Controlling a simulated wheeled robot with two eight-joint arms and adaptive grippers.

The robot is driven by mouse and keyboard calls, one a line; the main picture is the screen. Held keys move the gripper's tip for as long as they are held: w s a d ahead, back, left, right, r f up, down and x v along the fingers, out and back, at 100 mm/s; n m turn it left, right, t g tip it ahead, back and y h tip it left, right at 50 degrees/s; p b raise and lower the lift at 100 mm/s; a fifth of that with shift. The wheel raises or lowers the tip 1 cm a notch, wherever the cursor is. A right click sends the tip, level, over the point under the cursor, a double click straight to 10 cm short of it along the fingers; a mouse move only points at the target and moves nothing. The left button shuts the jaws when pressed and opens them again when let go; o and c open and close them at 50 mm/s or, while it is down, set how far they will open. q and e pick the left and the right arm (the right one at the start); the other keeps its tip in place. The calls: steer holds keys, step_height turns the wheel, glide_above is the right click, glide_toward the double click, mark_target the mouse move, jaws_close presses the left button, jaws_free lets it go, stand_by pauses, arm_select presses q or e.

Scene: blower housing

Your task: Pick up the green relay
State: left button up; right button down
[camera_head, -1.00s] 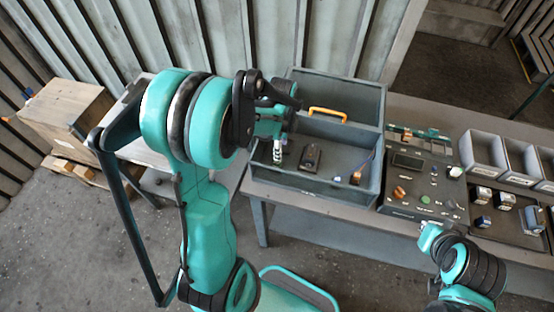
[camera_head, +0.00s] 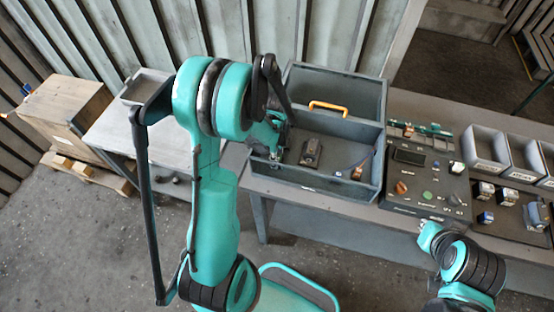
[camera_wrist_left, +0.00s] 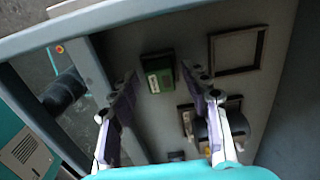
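The green relay (camera_wrist_left: 158,72), a small dark box with a green face and a pale label, sits on the floor of the grey toolbox (camera_head: 330,188). In the left wrist view it lies beyond and between the fingertips of my left gripper (camera_wrist_left: 159,78), which is open. No contact with the relay is visible. In the head view my left gripper (camera_head: 274,152) is at the left end of the toolbox's front compartment, and the relay cannot be made out there. My right gripper (camera_head: 430,234) is in front of the bench, small, its fingers unclear.
A black part (camera_head: 311,152) and an orange-brown part (camera_head: 357,172) lie in the same compartment. The toolbox has a yellow handle (camera_head: 328,107). A square frame outline (camera_wrist_left: 238,50) is beside the relay. A control panel (camera_head: 425,185) and grey bins (camera_head: 486,150) stand to the right.

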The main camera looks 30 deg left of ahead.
arm_select(q)
steer(key=c, duration=0.7)
